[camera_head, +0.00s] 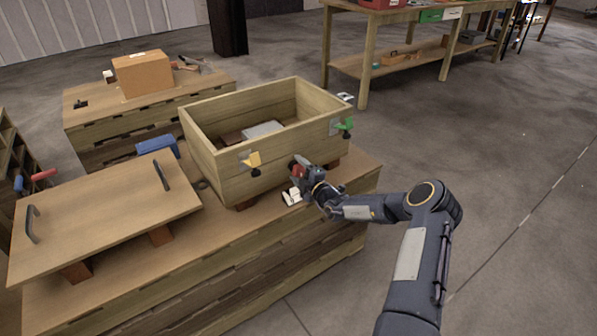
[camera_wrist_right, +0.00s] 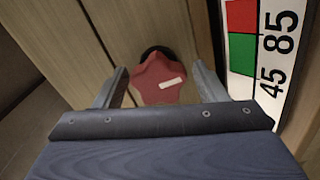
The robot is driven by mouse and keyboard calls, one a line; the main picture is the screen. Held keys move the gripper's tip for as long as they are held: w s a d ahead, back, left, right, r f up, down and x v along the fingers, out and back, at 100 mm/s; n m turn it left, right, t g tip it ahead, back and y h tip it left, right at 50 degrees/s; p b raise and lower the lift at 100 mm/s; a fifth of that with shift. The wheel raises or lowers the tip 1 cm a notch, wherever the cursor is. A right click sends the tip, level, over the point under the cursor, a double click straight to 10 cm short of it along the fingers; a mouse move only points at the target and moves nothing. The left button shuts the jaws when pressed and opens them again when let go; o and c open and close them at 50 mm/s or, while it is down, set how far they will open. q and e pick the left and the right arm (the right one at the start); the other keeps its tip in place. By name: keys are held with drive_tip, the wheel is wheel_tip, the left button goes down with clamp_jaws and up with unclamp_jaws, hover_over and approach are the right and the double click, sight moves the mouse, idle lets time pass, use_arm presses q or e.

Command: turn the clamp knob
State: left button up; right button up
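The red star-shaped clamp knob (camera_wrist_right: 160,82) has a pale stripe on its face and sits in front of a dark round base on a wooden wall. In the head view, the red knob (camera_head: 297,171) shows at the lower front of the open wooden crate (camera_head: 228,165). My right gripper (camera_wrist_right: 158,75) has one finger on each side of the knob. The fingers stand apart, with narrow gaps showing beside the knob, so it looks open around it. In the head view, my right gripper (camera_head: 305,173) partly hides the knob. My left gripper is not in view.
A label with red and green patches (camera_wrist_right: 242,50) and numbers lies right of the knob. Yellow (camera_head: 250,161) and green (camera_head: 343,126) clamps sit on the crate. A handled wooden lid (camera_head: 105,215) lies left on the workbench (camera_head: 215,255). Open floor lies right.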

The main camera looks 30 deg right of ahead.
drive_tip(key=s+p, duration=0.1)
drive_tip(key=s, duration=0.6)
drive_tip(key=shift+s+d, duration=0.3)
drive_tip(key=shift+s, duration=0.1)
idle(0.7)
